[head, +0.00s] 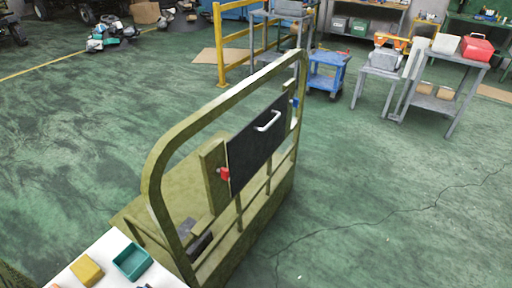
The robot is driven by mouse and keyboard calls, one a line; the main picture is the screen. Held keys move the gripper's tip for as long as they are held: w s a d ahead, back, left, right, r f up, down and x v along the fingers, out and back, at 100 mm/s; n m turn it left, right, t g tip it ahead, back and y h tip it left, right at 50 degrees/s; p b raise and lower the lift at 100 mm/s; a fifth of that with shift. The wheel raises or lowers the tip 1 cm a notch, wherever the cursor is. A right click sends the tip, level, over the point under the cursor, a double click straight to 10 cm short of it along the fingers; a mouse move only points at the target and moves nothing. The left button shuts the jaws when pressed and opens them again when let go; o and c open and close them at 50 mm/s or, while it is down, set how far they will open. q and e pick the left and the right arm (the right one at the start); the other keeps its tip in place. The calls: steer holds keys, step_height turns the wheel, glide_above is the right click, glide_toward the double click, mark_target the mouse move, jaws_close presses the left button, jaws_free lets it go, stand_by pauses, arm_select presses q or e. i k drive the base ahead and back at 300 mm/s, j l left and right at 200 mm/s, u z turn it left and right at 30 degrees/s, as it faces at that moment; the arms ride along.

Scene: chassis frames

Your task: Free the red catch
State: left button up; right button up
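The red catch (225,174) sits at the left edge of a dark panel (252,150) on an olive-green chassis frame (158,165). The panel stands upright in the frame and has a white handle (268,121) near its upper right. A small blue part (294,102) shows at the panel's right edge. The catch is small in this view, and I cannot tell whether it is fastened. Neither of my grippers shows in the head view.
A white surface at the lower left holds a yellow block (87,270) and a teal tray (132,262). A yellow rail (219,45), a blue cart (327,72) and grey tables (447,65) stand behind. The green floor (400,190) right of the frame is clear.

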mark_target(224, 172)
steer(key=l+u, duration=0.3)
steer(key=u, duration=0.15)
steer(key=l+u, duration=0.3)
steer(key=u, duration=0.15)
steer(key=l+u, duration=0.25)
steer(key=u, duration=0.2)
steer(key=k, duration=0.05)
